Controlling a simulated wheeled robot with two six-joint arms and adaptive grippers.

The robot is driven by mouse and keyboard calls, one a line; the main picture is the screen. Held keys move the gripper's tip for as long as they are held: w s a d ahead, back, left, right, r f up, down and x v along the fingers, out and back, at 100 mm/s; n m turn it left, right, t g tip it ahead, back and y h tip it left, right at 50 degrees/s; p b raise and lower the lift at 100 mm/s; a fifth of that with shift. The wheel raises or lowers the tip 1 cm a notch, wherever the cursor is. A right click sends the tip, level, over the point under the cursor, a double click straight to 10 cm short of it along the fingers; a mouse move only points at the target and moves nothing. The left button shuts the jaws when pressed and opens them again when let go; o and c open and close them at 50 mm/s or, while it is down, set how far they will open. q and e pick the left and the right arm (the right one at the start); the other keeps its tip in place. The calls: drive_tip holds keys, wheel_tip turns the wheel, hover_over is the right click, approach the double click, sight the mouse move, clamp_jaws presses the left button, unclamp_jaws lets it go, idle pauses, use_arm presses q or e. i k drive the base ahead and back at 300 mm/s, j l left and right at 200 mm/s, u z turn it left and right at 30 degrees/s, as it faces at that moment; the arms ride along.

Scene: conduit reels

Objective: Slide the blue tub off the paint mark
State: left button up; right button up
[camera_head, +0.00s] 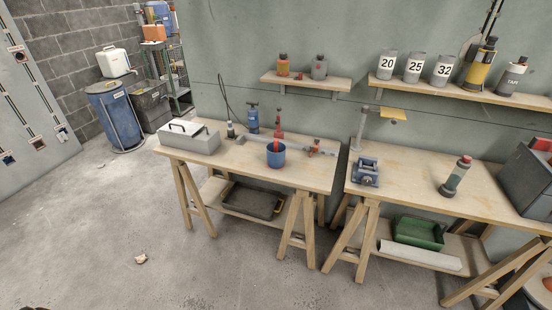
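A small blue tub (276,158) stands upright on the left wooden workbench (318,178), near its middle front. Something red sticks up from inside the tub. No paint mark can be made out on the bench; whatever lies under the tub is hidden. Neither of my grippers is in view.
A grey toolbox (190,137) sits at the bench's left end. Behind the tub are a grey rail, a red tool (278,124) and a blue device (253,118). A second bench holds a blue vise (365,171) and a bottle (456,177). The floor in front is mostly clear.

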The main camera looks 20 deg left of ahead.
sight(275, 161)
drive_tip(key=j+z, duration=0.2)
drive_tip(key=j, duration=0.4)
drive_tip(key=i+j+z, duration=0.15)
drive_tip(key=j, duration=0.45)
drive_tip(key=j+z, duration=0.2)
drive_tip(key=j, duration=0.35)
drive_tip(key=k+j+z, duration=0.2)
drive_tip(key=j, duration=0.35)
drive_tip(key=j+z, duration=0.2)
drive_tip(key=j, duration=0.4)
drive_tip(key=k+j+z, duration=0.15)
drive_tip(key=j, duration=0.45)
